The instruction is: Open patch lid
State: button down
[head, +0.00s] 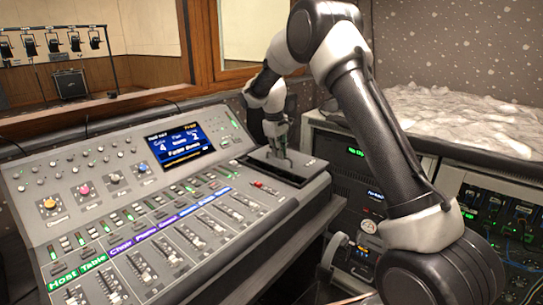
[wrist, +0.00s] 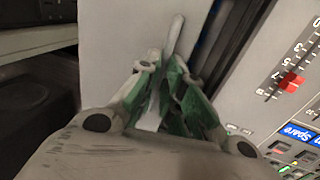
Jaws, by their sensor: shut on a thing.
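My gripper (head: 279,153) is at the right rear of the mixing console, low over a dark rectangular panel area (head: 262,172). In the wrist view my gripper (wrist: 162,72) has its green-padded fingers closed around a narrow pale bar (wrist: 175,36), which looks like the patch lid's handle. The bar stands against a plain light-grey plate (wrist: 105,50), apparently the patch lid. A dark gap runs along the plate's right side. The fingers hide the bar's lower part. I cannot tell how far the lid is raised.
The console (head: 130,185) has a lit screen (head: 180,145), knobs and rows of faders. A red fader cap (wrist: 291,82) lies right of the plate in the wrist view. Equipment racks (head: 350,160) stand to the right, beneath my arm. A window is behind.

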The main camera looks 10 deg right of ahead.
send_over(295, 154)
jog(key=s, duration=0.1)
jog(key=shift+a, duration=0.45)
jog(key=c, duration=1.5)
grip_release()
jog(key=shift+c, duration=0.2)
notch_tip(295, 154, up, 12)
jog(key=s+a, duration=0.1)
jog(key=a, duration=0.1)
jog(key=shift+s, duration=0.2)
jog(key=shift+f, duration=0.15)
